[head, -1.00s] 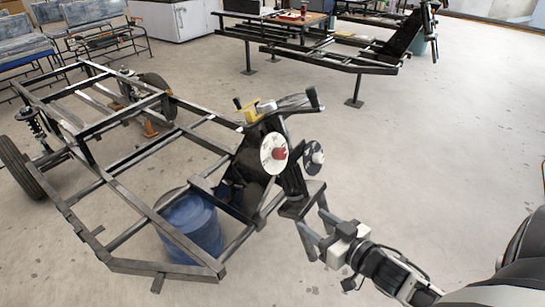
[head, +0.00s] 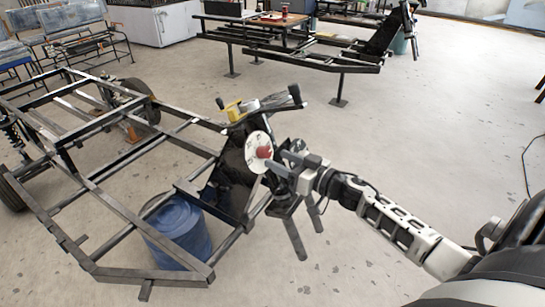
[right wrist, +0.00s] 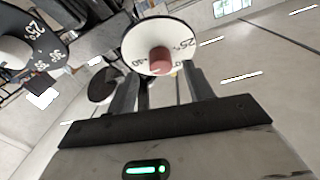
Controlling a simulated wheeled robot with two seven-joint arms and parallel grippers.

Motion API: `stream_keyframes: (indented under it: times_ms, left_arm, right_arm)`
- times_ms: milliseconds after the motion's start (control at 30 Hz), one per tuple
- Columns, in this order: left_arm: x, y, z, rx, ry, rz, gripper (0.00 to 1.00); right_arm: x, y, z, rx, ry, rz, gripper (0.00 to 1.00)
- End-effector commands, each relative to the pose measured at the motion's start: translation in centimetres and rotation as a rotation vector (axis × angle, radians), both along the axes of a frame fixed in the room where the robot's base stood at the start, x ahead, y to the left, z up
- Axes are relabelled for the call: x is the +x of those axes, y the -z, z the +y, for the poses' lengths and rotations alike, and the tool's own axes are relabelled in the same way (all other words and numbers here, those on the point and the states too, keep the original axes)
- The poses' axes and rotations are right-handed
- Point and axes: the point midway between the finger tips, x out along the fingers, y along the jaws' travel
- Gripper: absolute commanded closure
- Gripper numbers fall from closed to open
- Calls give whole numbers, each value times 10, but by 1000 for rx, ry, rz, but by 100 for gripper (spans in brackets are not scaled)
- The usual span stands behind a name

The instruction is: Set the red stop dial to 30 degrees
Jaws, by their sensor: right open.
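The red stop dial (head: 264,152) is a small red knob at the centre of a white disc (head: 253,146) on the black frame's upright panel. In the right wrist view the red knob (right wrist: 160,61) stands out from the white disc (right wrist: 145,40), with "25" readable at its right; other marks are partly covered. My right gripper (head: 272,167) is open, its fingertips close to the knob. In the right wrist view the fingers (right wrist: 160,82) sit apart, below and either side of the knob; contact cannot be told. My left gripper is out of view.
A second, black dial (right wrist: 42,50) with white numbers and a pale knob stands left in the right wrist view. Yellow part (head: 233,110) and black-ended handles sit above the panel. A blue barrel (head: 180,232) stands under the frame (head: 120,205).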

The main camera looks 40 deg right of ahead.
Motion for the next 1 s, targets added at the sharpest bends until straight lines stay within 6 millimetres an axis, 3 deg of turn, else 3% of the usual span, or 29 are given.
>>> stream_keyframes:
  times_ms: [200,567,600,767,1000]
  left_arm:
    - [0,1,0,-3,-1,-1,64]
    - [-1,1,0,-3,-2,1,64]
    - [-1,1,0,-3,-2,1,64]
    - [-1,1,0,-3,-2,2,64]
    - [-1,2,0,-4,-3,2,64]
  right_arm:
    - [26,0,8,0,2,-1,48]
    - [31,0,11,0,1,1,48]
    - [31,0,11,0,1,1,51]
    - [31,0,11,0,0,1,93]
    - [31,0,10,-9,-4,-3,93]
